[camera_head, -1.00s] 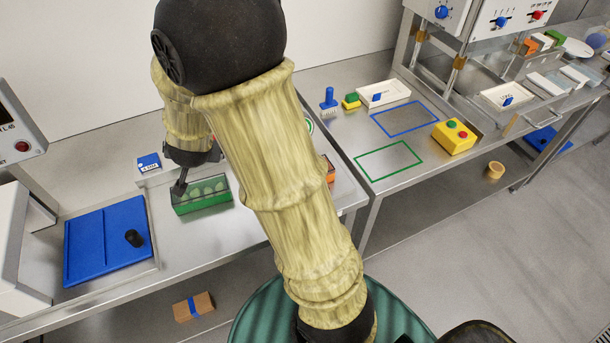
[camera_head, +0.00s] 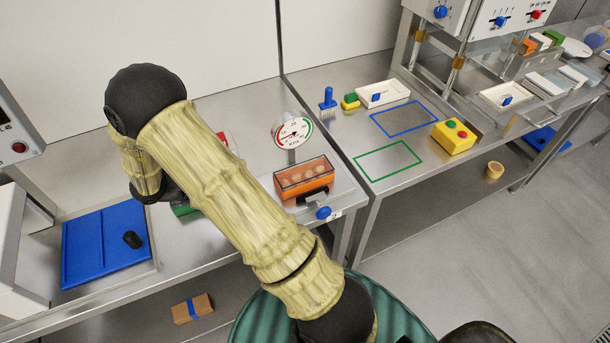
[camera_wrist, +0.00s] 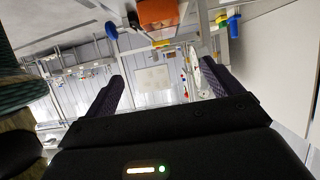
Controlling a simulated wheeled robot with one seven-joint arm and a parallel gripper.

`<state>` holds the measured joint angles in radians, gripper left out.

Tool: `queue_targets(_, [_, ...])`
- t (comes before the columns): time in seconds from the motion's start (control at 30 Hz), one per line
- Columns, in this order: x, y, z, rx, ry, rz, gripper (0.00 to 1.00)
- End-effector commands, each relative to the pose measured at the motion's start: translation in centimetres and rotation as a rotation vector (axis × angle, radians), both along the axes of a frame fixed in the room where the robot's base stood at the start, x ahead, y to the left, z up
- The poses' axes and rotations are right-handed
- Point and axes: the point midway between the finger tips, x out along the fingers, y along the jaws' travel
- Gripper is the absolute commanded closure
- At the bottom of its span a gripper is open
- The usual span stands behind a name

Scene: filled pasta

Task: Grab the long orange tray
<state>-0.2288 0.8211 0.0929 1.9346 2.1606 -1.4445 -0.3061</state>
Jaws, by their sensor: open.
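The long orange tray (camera_head: 304,177) stands on the left steel table near its right front corner, with several pale round pieces showing through its clear upper part. In the wrist view an orange block-shaped thing (camera_wrist: 158,14), probably this tray, shows at the top edge, beyond the fingers. My gripper (camera_wrist: 160,88) is open, with its two dark fingers apart and nothing between them. In the head view my gripper is hidden behind my arm, and the arm is left of the orange tray. A green tray (camera_head: 184,209) is mostly hidden by my arm.
A round dial (camera_head: 292,132) stands behind the orange tray and a blue knob (camera_head: 323,213) sits at the table edge before it. A blue board (camera_head: 90,248) with a black cylinder (camera_head: 132,240) lies at left. The right table has a yellow button box (camera_head: 454,136).

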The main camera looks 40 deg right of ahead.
Motion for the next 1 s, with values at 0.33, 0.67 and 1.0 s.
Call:
queue_targets(0.33, [-0.3,-1.8,-0.4,-0.001,0.0,-0.009,0.09])
queue_targets(0.67, [-1.6,-7.0,-2.5,0.0,0.001,-0.009,0.09])
queue_targets(1.0, [-2.6,-11.3,-4.5,0.001,-0.002,-0.007,0.09])
